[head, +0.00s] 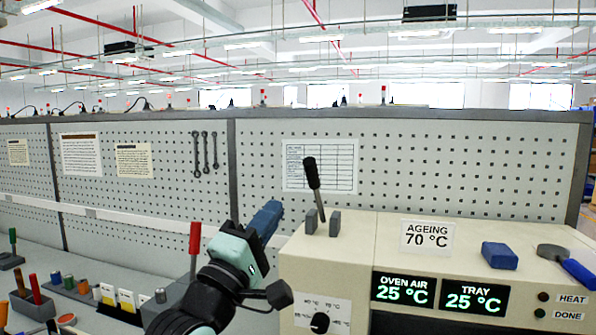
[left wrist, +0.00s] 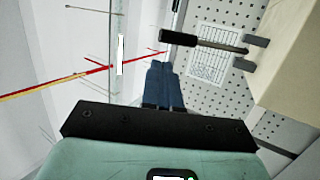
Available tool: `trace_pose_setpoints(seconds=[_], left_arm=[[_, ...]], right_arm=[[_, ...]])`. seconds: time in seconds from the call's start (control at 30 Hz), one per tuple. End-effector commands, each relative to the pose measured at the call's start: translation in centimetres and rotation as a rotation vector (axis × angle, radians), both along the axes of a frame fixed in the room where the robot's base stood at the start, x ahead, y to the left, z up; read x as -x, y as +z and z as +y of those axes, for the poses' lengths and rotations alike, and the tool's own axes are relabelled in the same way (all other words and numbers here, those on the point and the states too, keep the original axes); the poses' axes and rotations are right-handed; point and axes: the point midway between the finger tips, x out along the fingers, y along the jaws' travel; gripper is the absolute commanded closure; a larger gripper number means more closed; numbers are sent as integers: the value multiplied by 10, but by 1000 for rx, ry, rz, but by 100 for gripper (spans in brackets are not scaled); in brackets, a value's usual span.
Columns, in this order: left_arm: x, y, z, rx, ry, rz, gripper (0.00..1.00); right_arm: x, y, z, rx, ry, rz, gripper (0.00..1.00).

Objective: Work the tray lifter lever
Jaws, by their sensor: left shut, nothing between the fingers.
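The lever (head: 313,176) has a black handle on a thin metal shaft. It rises from between two grey brackets (head: 334,222) on the left top of the cream oven box (head: 380,240), tilted slightly left. My left gripper (head: 274,207) has blue fingers, shut and empty. In the head view it is left of the lever and a little lower than the handle. In the left wrist view the lever (left wrist: 182,38) lies ahead of the closed fingertips (left wrist: 160,64), apart from them. My right gripper is not in view.
The oven has two displays (head: 402,289) reading 25 °C, a knob (head: 320,322) and an ageing 70 °C sign (head: 427,237). A blue block (head: 499,255) and a blue-handled tool (head: 570,266) lie on top. A red-handled lever (head: 195,240) stands left of my arm. A pegboard (head: 450,165) stands behind.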

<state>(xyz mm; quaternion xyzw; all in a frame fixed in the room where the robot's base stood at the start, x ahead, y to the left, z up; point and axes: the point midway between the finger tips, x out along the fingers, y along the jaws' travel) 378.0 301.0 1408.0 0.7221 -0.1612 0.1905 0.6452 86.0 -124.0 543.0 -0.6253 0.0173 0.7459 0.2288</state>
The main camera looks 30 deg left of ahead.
Motion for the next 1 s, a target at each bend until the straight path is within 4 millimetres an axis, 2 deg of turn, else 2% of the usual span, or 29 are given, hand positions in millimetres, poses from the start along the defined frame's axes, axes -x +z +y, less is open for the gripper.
trace_pose_setpoints(seconds=[0.03,0.2,0.43,0.63,1.0], left_arm=[[-12,8,0,0,0,2,100],[-45,28,1,0,1,1,100],[-78,46,2,1,0,0,100],[-91,52,2,0,1,0,100],[-92,51,2,1,0,0,100]], right_arm=[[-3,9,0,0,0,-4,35],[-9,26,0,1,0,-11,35],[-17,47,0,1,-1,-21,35],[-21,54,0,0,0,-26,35],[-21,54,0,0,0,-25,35]])
